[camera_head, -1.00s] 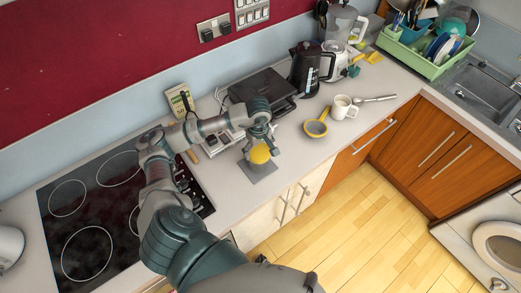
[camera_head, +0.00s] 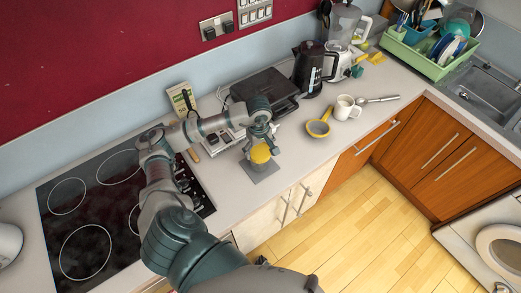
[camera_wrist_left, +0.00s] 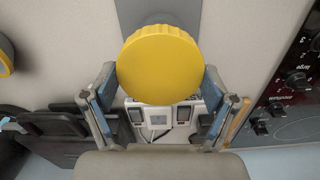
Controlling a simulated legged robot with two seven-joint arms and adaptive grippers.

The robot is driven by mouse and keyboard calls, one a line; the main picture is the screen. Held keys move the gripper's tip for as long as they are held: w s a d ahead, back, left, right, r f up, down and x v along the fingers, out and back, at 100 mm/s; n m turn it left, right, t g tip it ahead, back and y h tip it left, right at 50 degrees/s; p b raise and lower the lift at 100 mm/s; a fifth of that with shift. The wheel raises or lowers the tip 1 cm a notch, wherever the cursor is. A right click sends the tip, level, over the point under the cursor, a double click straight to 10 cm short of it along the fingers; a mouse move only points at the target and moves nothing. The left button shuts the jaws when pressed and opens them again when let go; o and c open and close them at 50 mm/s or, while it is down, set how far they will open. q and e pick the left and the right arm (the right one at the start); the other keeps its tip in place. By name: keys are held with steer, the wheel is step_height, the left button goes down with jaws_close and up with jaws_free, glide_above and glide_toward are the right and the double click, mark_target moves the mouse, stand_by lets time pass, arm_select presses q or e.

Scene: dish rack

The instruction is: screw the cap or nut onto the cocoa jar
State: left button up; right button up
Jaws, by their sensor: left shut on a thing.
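The round yellow cap (camera_head: 260,154) is at the end of my left gripper (camera_head: 264,142), over a grey mat (camera_head: 263,174) near the counter's front edge. In the left wrist view the ridged yellow cap (camera_wrist_left: 160,66) faces the camera between the two fingers of my left gripper (camera_wrist_left: 160,88), which is shut on it. The cocoa jar is hidden or too small to make out under the cap, so I cannot tell how the cap sits on it. My right gripper is not in view.
The black hob (camera_head: 95,220) lies left of the mat. A yellow-rimmed strainer (camera_head: 318,128), a white mug (camera_head: 345,108) and a spoon (camera_head: 378,99) lie to the right. A dark flat appliance (camera_head: 265,90) and a black kettle (camera_head: 310,68) stand behind.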

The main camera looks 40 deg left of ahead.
arm_select(q)
steer(key=shift+a, duration=0.45)
steer(key=shift+d+r, duration=0.35)
steer(key=shift+d, duration=0.1)
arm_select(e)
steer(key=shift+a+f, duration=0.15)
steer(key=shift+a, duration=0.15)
arm_select(q)
steer(key=shift+a+f+b, duration=0.1)
steer(key=shift+f+b, duration=0.45)
steer(key=shift+b, duration=0.05)
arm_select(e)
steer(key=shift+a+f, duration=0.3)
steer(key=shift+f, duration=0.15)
arm_select(q)
steer(key=shift+f+b, duration=0.35)
steer(key=shift+f, duration=0.05)
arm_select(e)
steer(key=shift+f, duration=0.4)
arm_select(q)
steer(key=shift+f+b, duration=0.25)
steer(key=shift+b, duration=0.05)
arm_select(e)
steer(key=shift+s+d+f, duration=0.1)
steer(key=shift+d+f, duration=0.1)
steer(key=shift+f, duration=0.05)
